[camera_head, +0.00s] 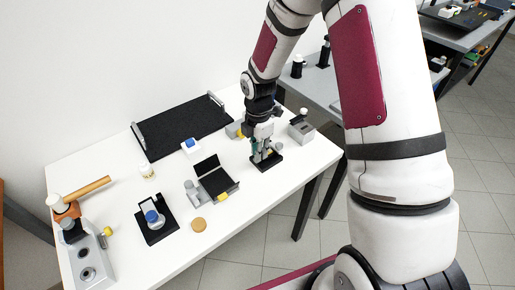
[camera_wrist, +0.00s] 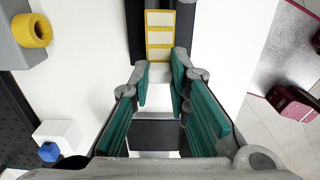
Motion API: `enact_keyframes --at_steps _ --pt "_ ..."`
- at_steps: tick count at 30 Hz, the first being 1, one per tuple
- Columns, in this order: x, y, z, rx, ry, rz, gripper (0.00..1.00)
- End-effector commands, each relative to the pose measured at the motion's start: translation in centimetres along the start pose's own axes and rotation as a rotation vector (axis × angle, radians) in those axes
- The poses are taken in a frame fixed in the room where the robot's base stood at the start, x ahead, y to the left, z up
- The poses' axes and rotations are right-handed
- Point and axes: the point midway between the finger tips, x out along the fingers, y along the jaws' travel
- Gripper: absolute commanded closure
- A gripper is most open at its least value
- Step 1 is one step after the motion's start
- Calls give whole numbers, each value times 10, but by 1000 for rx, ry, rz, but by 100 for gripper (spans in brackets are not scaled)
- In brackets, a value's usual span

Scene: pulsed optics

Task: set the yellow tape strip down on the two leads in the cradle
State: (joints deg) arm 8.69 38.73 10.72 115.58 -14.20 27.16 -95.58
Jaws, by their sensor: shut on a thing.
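My gripper (camera_head: 262,150) is low over a small black stand (camera_head: 268,164) near the right end of the white table. In the wrist view the teal finger pads (camera_wrist: 160,88) close on a pale grey piece (camera_wrist: 160,72). A yellow strip with pale panels (camera_wrist: 159,36) extends from that piece, just beyond the fingertips; it appears to be the tape strip. Dark parts lie along both sides of it. I cannot tell whether the strip touches what is below. The two leads cannot be made out, and the fingers hide part of the stand.
A grey block with a yellow ring (camera_wrist: 32,30) stands left of the gripper. A white box with a blue knob (camera_head: 191,146) and a black breadboard (camera_head: 182,128) are farther left. An open black case (camera_head: 216,178) sits nearer. A grey box (camera_head: 301,131) is close on the right.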

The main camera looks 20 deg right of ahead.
Motion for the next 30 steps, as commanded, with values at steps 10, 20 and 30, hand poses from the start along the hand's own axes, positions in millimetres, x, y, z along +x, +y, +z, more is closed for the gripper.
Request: enact_keyframes --at_steps 10,20,30 --pt "0 0 0 0 0 0 100" --pt "3 0 0 1 0 0 100" --pt "7 0 0 1 0 -1 72"
